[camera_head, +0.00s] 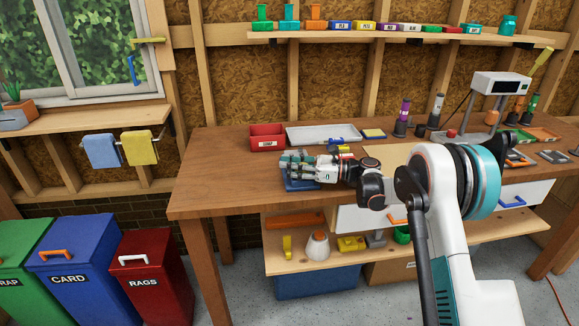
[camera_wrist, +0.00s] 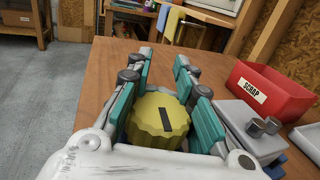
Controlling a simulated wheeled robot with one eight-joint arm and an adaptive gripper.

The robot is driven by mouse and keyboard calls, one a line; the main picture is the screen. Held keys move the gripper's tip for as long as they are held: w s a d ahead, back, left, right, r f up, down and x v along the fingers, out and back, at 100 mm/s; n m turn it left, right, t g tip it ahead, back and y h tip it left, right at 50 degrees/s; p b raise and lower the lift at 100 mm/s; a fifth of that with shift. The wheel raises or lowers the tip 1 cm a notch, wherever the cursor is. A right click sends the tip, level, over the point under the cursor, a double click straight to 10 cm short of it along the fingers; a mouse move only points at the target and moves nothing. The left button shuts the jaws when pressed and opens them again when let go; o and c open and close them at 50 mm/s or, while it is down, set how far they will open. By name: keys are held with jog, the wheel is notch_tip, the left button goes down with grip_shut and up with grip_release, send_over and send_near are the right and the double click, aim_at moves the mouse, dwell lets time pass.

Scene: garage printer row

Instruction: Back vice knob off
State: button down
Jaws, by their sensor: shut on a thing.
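The yellow knob (camera_wrist: 158,122) has a scalloped rim and a dark bar across its face. In the wrist view it sits between the teal-padded fingers of my gripper (camera_wrist: 163,62), which is shut on it. In the head view my gripper (camera_head: 286,162) reaches left over the table's front left part. A grey block with small dark cylinders (camera_wrist: 258,128) stands just right of the fingers, and looks like part of the vice. A blue piece (camera_head: 300,185) shows below my gripper. Whether the knob is still on a screw is hidden.
A red SCRAP box (camera_head: 267,142) and a grey tray (camera_head: 310,139) lie behind my gripper on the wooden bench (camera_head: 225,165). The bench's left end is clear. Bins stand on the floor at left.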

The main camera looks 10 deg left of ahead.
jog(key=c, duration=1.3)
grip_release()
jog(key=shift+c, duration=0.2)
jog(key=d, duration=1.2)
jog(key=shift+s, duration=0.1)
